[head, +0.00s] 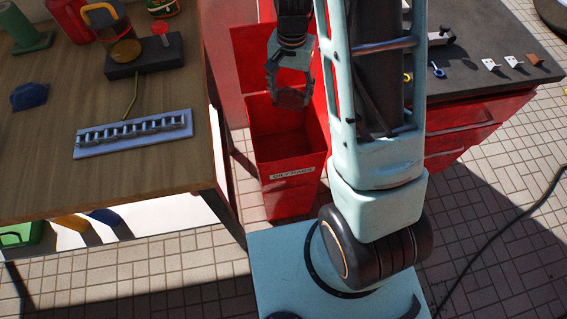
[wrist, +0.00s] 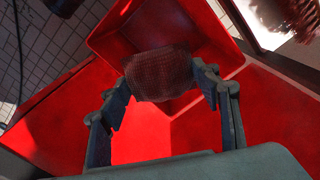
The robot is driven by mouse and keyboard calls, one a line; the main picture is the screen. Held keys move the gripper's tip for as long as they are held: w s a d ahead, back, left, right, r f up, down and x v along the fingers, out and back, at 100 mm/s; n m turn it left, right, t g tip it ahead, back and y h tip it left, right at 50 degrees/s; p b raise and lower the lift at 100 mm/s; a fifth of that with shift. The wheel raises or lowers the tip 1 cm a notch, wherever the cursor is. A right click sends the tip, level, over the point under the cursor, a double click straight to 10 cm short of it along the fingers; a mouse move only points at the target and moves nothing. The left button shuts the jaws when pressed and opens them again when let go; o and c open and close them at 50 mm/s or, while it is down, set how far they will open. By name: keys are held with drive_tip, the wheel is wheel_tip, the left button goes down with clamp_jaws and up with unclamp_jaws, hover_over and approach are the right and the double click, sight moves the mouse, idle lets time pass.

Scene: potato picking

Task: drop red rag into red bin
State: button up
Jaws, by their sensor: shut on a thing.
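The red bin (head: 290,172) stands on the floor between the workbench and the red cabinet, with a white label on its front and its lid raised at the back. My gripper (head: 290,92) is above the bin's open mouth, pointing down. It is shut on the red rag (head: 291,99), a dark red bundle between the fingers. In the wrist view the rag (wrist: 160,72) hangs between both fingers, with the bin (wrist: 118,38) opening behind it. The rag hides part of the bin's inside.
A wooden workbench (head: 60,175) on the left holds a grey rack (head: 133,134), a blue cloth (head: 29,96) and a dark block (head: 145,56). A red tool cabinet (head: 460,140) with small tools on top stands at the right. A cable (head: 490,235) lies on the tiled floor.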

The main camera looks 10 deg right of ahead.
drive_tip(key=shift+f, duration=0.65)
wheel_tip(320, 180, down, 6)
drive_tip(key=b, duration=0.4)
drive_tip(key=shift+r+b, duration=0.15)
drive_tip(key=shift+b, duration=0.25)
drive_tip(key=o, duration=1.2)
drive_tip(key=shift+r, duration=0.1)
drive_tip(key=shift+r, duration=0.1)
wheel_tip(320, 180, up, 12)
drive_tip(key=shift+f, duration=0.1)
drive_tip(key=shift+d, duration=0.1)
